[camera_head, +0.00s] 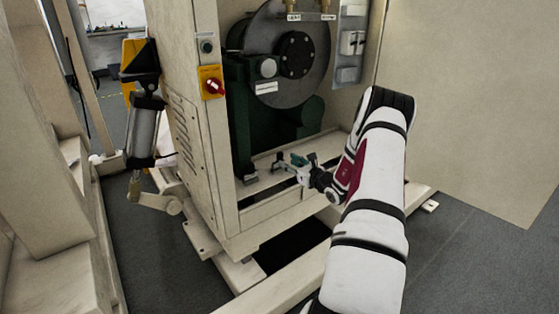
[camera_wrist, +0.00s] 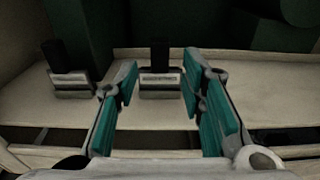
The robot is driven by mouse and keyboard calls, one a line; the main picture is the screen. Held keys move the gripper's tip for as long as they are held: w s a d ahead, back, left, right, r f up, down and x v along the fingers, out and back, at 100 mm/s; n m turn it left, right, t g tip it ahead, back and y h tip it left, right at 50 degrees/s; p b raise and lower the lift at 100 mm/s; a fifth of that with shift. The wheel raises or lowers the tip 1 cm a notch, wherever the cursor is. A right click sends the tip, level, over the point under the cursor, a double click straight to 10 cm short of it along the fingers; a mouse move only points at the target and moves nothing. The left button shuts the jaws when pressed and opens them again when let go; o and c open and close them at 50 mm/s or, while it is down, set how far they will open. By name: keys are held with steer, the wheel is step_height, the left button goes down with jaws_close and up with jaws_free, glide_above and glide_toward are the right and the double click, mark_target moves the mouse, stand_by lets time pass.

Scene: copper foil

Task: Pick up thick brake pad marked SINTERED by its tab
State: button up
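Two brake pads with dark upright tabs stand on the pale ledge in the wrist view. One pad (camera_wrist: 160,84) is in the middle, seen between my gripper's (camera_wrist: 161,68) two teal fingers, its tab upright. Its front bears a marking too small to read. The other pad (camera_wrist: 73,84) stands to the left, outside the fingers, also with a marking I cannot read. I cannot tell which is marked SINTERED. My gripper is open and empty, pointing toward the middle pad; contact is not visible. In the head view my gripper (camera_head: 300,170) is at the cabinet opening.
The pale ledge (camera_wrist: 25,115) has a raised back edge and a slot along its front. The cabinet frame (camera_head: 195,150) stands left of the opening, with a yellow and red switch (camera_head: 211,83). A large disc (camera_head: 290,55) and dark green machinery (camera_head: 297,118) are behind.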

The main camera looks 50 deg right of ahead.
mark_target(281, 156)
steer(key=shift+b+x, duration=0.95)
steer(key=shift+x, duration=1.65)
steer(key=shift+a, duration=0.1)
jaws_close()
steer(key=shift+r, duration=0.1)
steer(key=shift+r, duration=0.1)
steer(key=shift+w+r+p, duration=0.1)
steer(key=shift+r+p, duration=0.2)
steer(key=shift+r, duration=0.1)
steer(key=shift+r+p, duration=0.65)
steer(key=shift+r, duration=0.35)
